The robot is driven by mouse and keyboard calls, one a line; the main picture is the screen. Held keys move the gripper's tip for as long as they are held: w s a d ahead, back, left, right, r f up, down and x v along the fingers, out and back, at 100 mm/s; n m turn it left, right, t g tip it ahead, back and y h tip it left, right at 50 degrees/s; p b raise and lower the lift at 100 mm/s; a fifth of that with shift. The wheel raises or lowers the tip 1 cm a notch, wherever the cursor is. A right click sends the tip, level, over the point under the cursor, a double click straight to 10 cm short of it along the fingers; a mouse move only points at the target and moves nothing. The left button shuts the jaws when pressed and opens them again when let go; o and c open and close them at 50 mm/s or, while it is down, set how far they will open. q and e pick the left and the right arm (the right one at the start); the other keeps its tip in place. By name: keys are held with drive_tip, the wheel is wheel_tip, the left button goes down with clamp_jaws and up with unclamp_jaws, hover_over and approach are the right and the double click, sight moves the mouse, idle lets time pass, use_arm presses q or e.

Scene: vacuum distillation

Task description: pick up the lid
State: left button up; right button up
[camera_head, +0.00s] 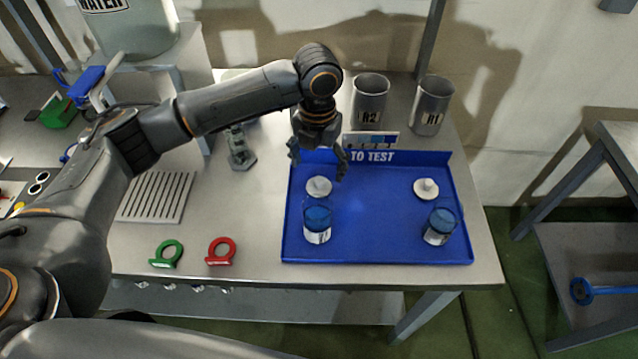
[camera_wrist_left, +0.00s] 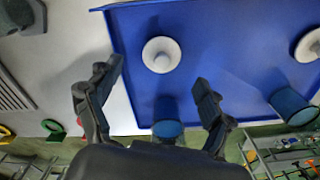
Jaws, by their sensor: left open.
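Two white round lids with knobs lie on the blue "TO TEST" tray (camera_head: 375,240). The left lid (camera_head: 319,187) is behind one jar with blue contents (camera_head: 317,224); the right lid (camera_head: 425,189) is behind a second such jar (camera_head: 439,226). My left gripper (camera_head: 318,172) is open and empty, above the tray's back left part, over the left lid's area. In the left wrist view the left lid (camera_wrist_left: 161,54) lies beyond the open fingers (camera_wrist_left: 158,75), apart from them, and the right lid (camera_wrist_left: 309,45) is at the right edge. My right gripper is not in view.
Two metal cups, R2 (camera_head: 369,101) and R1 (camera_head: 431,106), stand behind the tray. A green ring (camera_head: 167,254) and a red ring (camera_head: 221,251) lie left of it, near the table's front edge. A slotted plate (camera_head: 155,197) is farther left. The tray's middle is clear.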

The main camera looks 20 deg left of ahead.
sight(319, 179)
use_arm(q)
wheel_tip(319, 179, down, 5)
drive_tip(key=shift+d+p, duration=0.1)
drive_tip(key=shift+p, duration=0.4)
drive_tip(key=c, duration=1)
